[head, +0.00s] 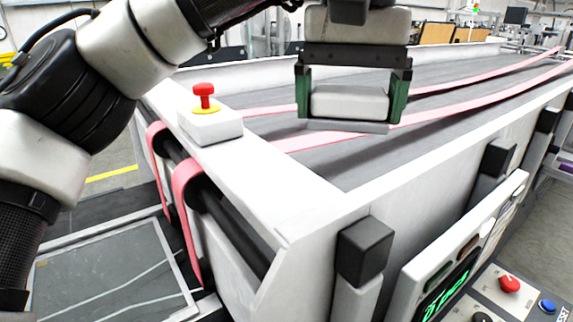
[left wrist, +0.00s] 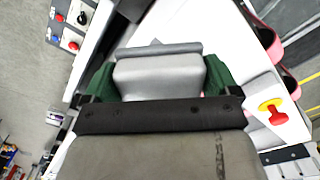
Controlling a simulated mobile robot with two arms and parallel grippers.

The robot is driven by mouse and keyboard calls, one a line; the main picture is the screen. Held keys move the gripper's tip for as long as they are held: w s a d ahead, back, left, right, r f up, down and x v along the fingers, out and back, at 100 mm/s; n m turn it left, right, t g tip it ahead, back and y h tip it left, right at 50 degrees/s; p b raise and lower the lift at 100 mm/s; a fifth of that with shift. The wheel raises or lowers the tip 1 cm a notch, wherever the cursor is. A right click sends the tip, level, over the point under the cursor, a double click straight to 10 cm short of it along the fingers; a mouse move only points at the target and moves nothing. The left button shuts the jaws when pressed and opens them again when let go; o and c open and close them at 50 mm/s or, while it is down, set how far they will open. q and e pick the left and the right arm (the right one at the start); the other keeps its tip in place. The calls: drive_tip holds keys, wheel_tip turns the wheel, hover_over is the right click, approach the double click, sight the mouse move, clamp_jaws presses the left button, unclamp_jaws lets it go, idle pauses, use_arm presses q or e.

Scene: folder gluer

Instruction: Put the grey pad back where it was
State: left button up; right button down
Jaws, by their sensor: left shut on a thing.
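The grey pad (head: 347,126) is a flat slab with a paler block (head: 349,103) above it. My left gripper (head: 351,98) points down over the machine bed, its green fingers shut on the sides of the pale block. In the left wrist view the pad (left wrist: 158,50) shows beyond the block (left wrist: 158,77), between the green fingers of my left gripper (left wrist: 160,75). The pad looks level above the grey bed (head: 355,165) and pink belts; I cannot tell whether it touches them. My right gripper is not in view.
Pink belts (head: 440,111) run along the bed between white side walls. A red emergency button (head: 204,92) on a white box stands on the near left edge. A control panel (head: 470,262) with a green display and buttons is at the lower right.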

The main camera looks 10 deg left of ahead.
sight(270, 178)
use_arm(q)
drive_tip(key=w+a+f, duration=0.1)
drive_tip(key=a+f, duration=0.1)
drive_tip(key=a, duration=0.1)
drive_tip(key=w+a+f+p, duration=0.1)
drive_tip(key=w+a+f, duration=0.1)
drive_tip(key=a, duration=0.1)
drive_tip(key=w+a+f, duration=0.1)
drive_tip(key=a+f, duration=0.1)
drive_tip(key=a, duration=0.1)
drive_tip(key=shift+w+a+p, duration=0.2)
drive_tip(key=shift+a+p, duration=0.1)
drive_tip(key=shift+w+a+f, duration=0.1)
drive_tip(key=shift+a+f, duration=0.15)
drive_tip(key=shift+f, duration=0.2)
wheel_tip(270, 178, down, 3)
drive_tip(key=shift+p, duration=0.5)
drive_tip(key=shift+f, duration=0.35)
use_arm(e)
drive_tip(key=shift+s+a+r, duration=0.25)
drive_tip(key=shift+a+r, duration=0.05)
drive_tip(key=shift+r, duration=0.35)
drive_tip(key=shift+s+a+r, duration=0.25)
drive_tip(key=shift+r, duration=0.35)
